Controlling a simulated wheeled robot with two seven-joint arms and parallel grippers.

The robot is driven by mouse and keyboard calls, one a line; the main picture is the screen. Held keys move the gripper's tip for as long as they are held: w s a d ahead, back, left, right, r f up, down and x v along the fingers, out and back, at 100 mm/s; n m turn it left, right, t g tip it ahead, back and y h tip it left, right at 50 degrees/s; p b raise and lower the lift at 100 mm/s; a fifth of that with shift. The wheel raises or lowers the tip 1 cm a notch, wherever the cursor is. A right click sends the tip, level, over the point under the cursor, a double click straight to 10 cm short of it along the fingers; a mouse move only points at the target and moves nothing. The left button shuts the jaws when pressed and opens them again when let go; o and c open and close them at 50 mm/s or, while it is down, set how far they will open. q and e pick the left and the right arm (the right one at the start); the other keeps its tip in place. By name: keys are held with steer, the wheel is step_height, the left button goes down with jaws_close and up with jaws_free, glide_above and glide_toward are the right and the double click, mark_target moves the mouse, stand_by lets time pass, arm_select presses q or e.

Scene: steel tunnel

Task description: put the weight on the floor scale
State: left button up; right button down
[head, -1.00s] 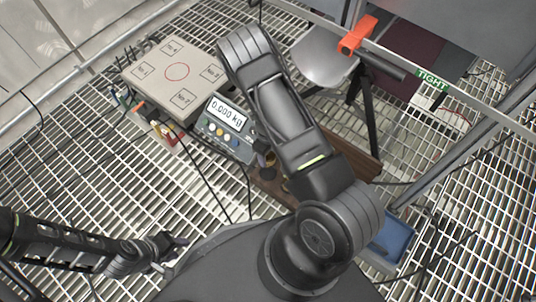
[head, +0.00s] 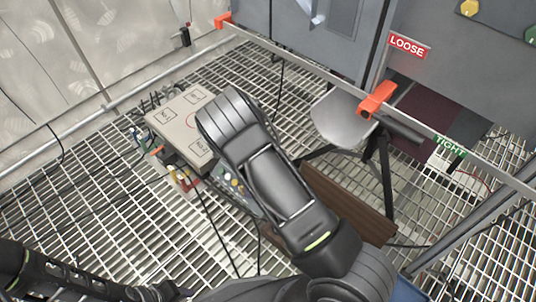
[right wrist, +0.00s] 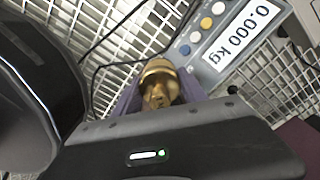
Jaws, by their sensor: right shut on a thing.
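The weight is off the platform, near the indicator box. In the head view the right gripper and weight are hidden behind my arm. My left gripper (head: 176,291) is at the bottom edge, its fingers unclear.
A brown wooden board (head: 345,205) and a dark-legged stand with a grey seat (head: 340,120) are right of my right arm. A rail with orange clamps (head: 378,99) crosses behind. Cables lie over the grating. Grating left of the scale is mostly clear.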

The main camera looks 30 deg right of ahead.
steer(key=w+a+r+n, duration=0.1)
steer(key=w+r+n, duration=0.1)
steer(key=r+n, duration=0.5)
steer(key=w+a+r+n, duration=0.2)
steer(key=r+n, duration=0.6)
steer(key=r, duration=0.5)
steer(key=w+a+r+n, duration=0.2)
steer(key=w+r+n, duration=0.2)
steer(key=r+n, duration=0.3)
step_height(320, 180, up, 4)
steer(key=shift+f+n, duration=0.25)
steer(key=shift+n, duration=0.15)
